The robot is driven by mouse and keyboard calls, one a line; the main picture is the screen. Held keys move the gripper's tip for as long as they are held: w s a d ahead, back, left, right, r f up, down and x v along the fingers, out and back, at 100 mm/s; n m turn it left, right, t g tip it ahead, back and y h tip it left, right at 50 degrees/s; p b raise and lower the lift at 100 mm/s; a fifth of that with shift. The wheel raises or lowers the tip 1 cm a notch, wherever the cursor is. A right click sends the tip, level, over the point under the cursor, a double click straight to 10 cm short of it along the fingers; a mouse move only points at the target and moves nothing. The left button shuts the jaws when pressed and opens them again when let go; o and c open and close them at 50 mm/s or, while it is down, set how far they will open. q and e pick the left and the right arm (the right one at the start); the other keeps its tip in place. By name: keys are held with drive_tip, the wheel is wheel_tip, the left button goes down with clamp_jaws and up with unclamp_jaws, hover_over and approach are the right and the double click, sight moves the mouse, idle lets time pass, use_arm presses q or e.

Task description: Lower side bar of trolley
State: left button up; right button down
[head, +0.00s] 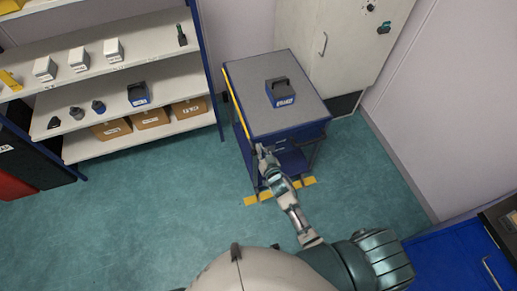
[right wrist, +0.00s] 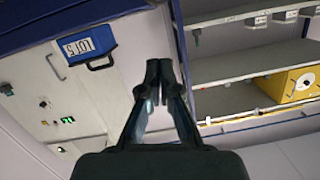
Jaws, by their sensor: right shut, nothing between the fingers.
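The trolley (head: 300,112) has a grey top and a blue body and stands on the floor in the head view. A yellow side bar (head: 236,101) runs along the left edge of its top, roughly level with it. My right gripper (head: 261,150) is at the trolley's near left corner, close to the near end of the bar. I cannot tell whether it touches the bar. In the right wrist view the right gripper's fingertips (right wrist: 158,69) are together with nothing between them. The bar is not clear in that view. My left gripper is not in view.
A blue box with a dark handle (head: 283,92) sits on the trolley top. A shelf unit (head: 139,75) stands to the left and a pale cabinet (head: 337,45) behind. Yellow floor marks (head: 309,181) lie by the trolley's near side. Floor at left is clear.

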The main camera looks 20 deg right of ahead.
drive_tip(key=v, duration=0.8)
drive_tip(key=shift+s+f, duration=0.2)
drive_tip(key=shift+s, duration=0.15)
